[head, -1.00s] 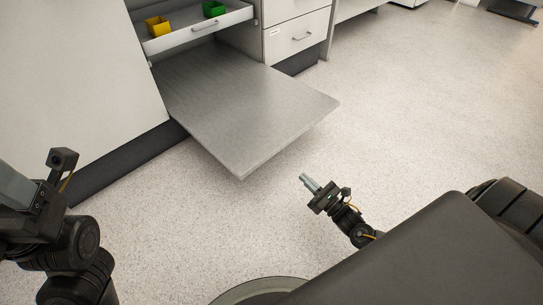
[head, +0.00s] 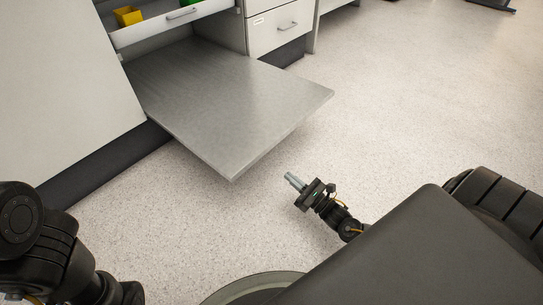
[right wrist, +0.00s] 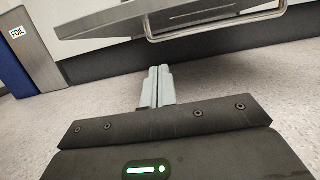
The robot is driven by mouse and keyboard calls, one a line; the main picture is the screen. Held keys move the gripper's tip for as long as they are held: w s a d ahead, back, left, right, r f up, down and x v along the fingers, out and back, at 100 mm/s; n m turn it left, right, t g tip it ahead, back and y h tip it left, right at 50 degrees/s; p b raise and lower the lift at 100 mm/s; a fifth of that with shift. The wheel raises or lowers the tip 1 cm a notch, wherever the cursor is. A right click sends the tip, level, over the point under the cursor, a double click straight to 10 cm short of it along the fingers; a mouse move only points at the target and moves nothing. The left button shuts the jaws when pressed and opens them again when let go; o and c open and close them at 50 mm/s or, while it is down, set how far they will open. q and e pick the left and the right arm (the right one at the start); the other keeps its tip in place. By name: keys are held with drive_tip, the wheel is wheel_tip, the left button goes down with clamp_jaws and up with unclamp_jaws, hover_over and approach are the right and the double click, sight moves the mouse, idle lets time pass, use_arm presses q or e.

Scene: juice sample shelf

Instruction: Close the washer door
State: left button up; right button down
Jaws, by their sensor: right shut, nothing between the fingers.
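The washer door (head: 225,105) is a grey panel folded down, lying flat and open, out from the cabinet front over the floor. In the right wrist view the door (right wrist: 180,14) crosses the top, with a metal bar handle (right wrist: 215,22) on its underside. My right gripper (head: 290,178) is shut and empty, off the door's near right edge and apart from it. In the right wrist view its fingers (right wrist: 157,86) are together, pointing toward the space under the door. My left arm is at the lower left; its gripper is out of the picture.
An extended drawer (head: 165,25) with a yellow bin (head: 128,16) and a green bin is above the door. White drawers (head: 278,24) stand to the right. A box marked FOIL (right wrist: 22,45) shows in the right wrist view.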

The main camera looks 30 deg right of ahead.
drive_tip(key=w+a+r+b, duration=0.2)
drive_tip(key=w+r+b, duration=0.3)
drive_tip(key=w, duration=0.3)
drive_tip(key=shift+w+a+r, duration=0.3)
drive_tip(key=shift+r, duration=0.15)
